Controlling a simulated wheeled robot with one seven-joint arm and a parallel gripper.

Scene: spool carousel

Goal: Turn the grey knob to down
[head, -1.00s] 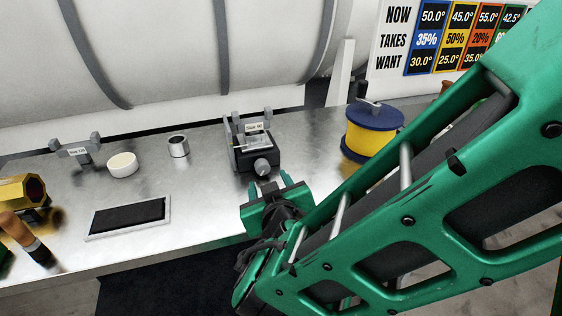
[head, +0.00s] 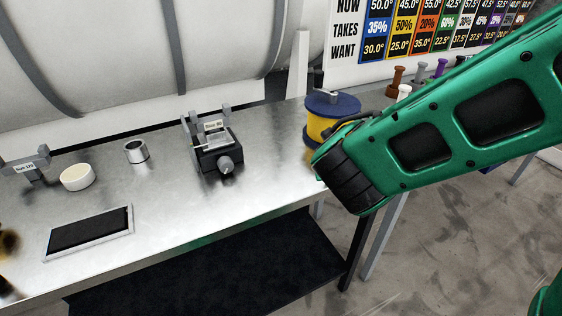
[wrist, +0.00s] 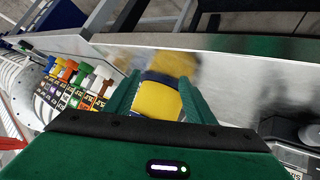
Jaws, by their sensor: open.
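The grey knob (head: 226,163) sticks out from the front of a small black device (head: 218,146) on the metal bench in the head view. Its pointing direction is too small to read. A dark device with a round grey part also shows at the right edge of the wrist view, possibly the same one. My gripper (wrist: 160,82) is open in the wrist view, its two green fingers apart. A yellow spool with dark blue flanges (wrist: 156,98) shows between and beyond the fingers; I cannot tell whether they touch it.
The blue-and-yellow spool (head: 325,112) stands near the bench's right end. A metal cup (head: 135,152), a cream disc (head: 77,177) and a black framed pad (head: 90,231) lie left of the device. The bench in front of the knob is clear. A large white tank is behind.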

